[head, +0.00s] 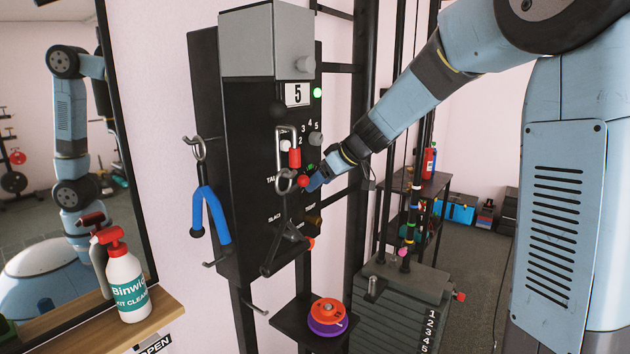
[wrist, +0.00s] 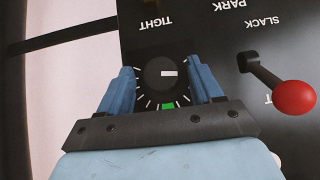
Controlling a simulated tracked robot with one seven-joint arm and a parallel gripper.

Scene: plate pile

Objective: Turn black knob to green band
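The black knob (wrist: 155,79) is round, on the dark panel in the wrist view. Its white pointer mark (wrist: 169,73) points right in that view, away from the green band (wrist: 168,106), which lies on the dial below the knob. My gripper (wrist: 164,82) is open, with one blue finger on each side of the knob. Gaps show between fingers and knob, and the right finger looks closer. In the head view my gripper (head: 314,184) is at the panel's right side; the knob cannot be made out there.
A red ball-ended lever (wrist: 294,97) sticks out right of my gripper in the wrist view. In the head view, a hanging handle (head: 284,245) and carabiner (head: 283,150) hang in front of the panel. A weight stack (head: 400,300) stands below right.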

